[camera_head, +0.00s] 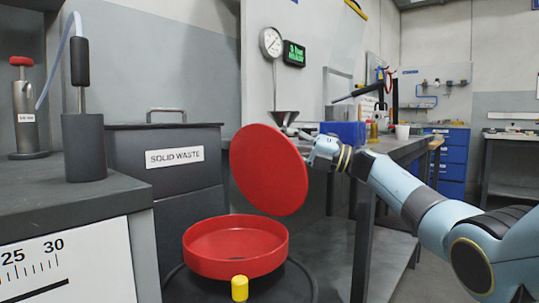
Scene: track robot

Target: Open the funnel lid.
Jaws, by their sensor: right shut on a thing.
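The red round funnel lid (268,172) stands steeply tilted above the right rear of the red funnel (192,257). The funnel's wide mouth is uncovered, and its inside shows. My right gripper (312,149) comes in from the right and is shut at the lid's upper right edge; the lid partly hides its fingertips. A yellow cylinder (239,289) sits at the funnel's front rim. My left gripper does not show.
A dark bin (163,185) labelled "SOLID WASTE" stands behind the funnel at left. A grey bench (105,200) with a dark cylinder (84,148) is at the left. A workbench (395,150) with a blue box (345,132) stands behind my right arm.

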